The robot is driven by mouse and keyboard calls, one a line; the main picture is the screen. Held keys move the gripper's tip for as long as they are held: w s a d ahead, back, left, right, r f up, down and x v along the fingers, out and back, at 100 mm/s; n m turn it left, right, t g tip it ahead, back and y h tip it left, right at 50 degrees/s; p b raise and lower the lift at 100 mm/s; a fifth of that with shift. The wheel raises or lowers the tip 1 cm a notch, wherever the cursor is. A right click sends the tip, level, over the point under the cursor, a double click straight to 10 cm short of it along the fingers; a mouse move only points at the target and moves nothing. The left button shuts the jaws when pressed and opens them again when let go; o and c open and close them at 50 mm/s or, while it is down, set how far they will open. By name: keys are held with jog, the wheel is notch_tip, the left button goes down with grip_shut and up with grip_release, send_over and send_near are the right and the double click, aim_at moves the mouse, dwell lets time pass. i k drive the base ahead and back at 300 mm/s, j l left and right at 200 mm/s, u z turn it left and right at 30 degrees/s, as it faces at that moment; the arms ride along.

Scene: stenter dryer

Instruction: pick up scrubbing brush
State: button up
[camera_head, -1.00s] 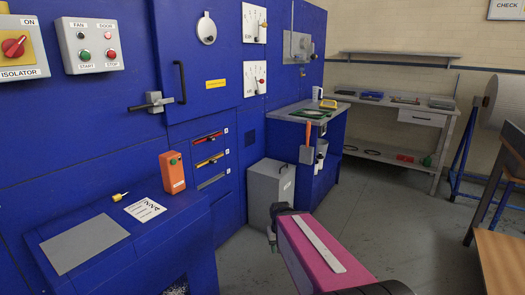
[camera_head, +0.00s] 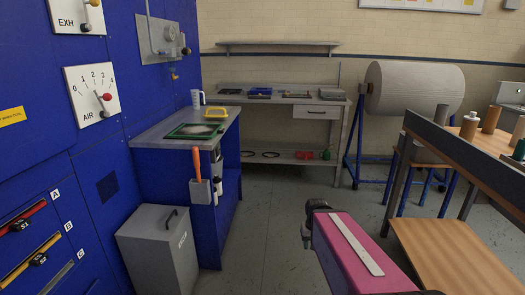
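I cannot make out a scrubbing brush for certain. An orange-handled tool (camera_head: 197,163) stands upright in a grey holder (camera_head: 200,191) on the side of the blue cabinet; its lower end is hidden, so I cannot tell its kind. Small items, too small to name, lie on the grey workbench (camera_head: 232,99) at the back. My pink arm reaches in from the bottom of the view, right of the middle, and ends in a dark joint over the floor. No gripper fingers show.
The blue cabinet (camera_head: 172,158) bears a green-framed tray (camera_head: 194,130), a yellow device (camera_head: 215,112) and a pale mug (camera_head: 197,98). A grey lidded bin (camera_head: 155,250) stands before it. A large roll (camera_head: 415,90) and tables stand right. Floor (camera_head: 280,190) is clear mid-view.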

aim_at(220, 117)
jog(key=i+l+u, duration=0.15)
jog(key=i, duration=0.25)
jog(key=i+u, duration=0.2)
jog(key=i, duration=0.2)
jog(key=i+l+u, duration=0.15)
jog(key=i+l, duration=0.1)
jog(key=i, duration=0.1)
